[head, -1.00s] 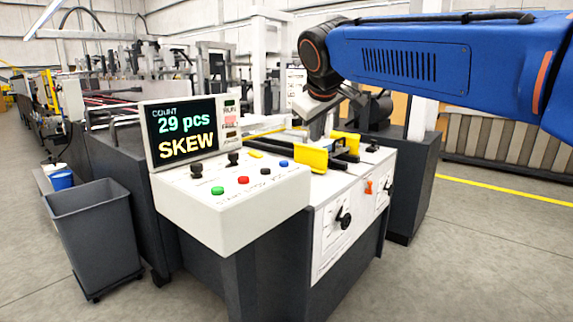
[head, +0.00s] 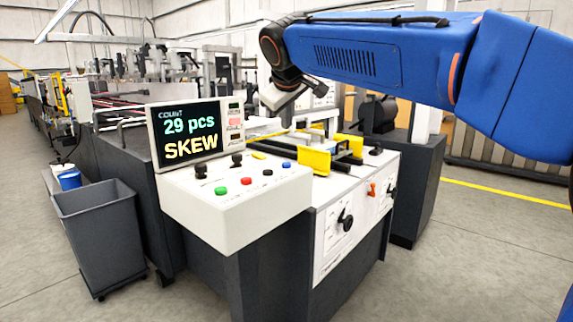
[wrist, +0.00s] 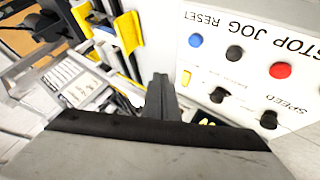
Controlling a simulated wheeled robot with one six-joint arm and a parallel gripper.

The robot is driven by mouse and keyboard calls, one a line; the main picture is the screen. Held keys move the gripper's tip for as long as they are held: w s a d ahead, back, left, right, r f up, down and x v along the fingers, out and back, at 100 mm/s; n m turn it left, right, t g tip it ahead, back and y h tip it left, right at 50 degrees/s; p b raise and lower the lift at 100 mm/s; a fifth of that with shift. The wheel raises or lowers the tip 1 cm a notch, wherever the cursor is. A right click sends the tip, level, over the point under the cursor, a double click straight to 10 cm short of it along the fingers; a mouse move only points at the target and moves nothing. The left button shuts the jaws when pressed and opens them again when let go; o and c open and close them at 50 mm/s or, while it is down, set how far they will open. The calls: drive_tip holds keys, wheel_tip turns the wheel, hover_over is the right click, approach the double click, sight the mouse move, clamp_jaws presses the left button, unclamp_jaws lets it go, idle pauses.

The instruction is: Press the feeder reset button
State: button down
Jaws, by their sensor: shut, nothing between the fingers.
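The feeder reset button is the blue button (head: 286,165) at the right end of the button row on the white control panel (head: 225,205). In the wrist view the blue button (wrist: 195,40) sits beside the printed word RESET, up and right of my fingertips. My gripper (wrist: 160,82) is shut and empty, its dark fingers together. It is apart from the button. In the head view my wrist hangs above and behind the panel, right of the screen, and the fingertips are hard to make out.
Black (head: 267,171), red (head: 246,181) and green (head: 221,190) buttons share the row. Black knobs stand behind them. The screen (head: 186,132) reads 29 pcs and SKEW. Yellow guides (head: 314,161) stand right of the panel. A grey bin (head: 103,235) is on the floor at left.

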sight(287, 165)
drive_tip(key=shift+f, duration=4.1)
drive_tip(key=shift+f, duration=0.1)
drive_tip(key=shift+f, duration=0.3)
drive_tip(key=shift+f, duration=0.45)
drive_tip(key=shift+r, duration=0.9)
drive_tip(key=shift+r, duration=2.5)
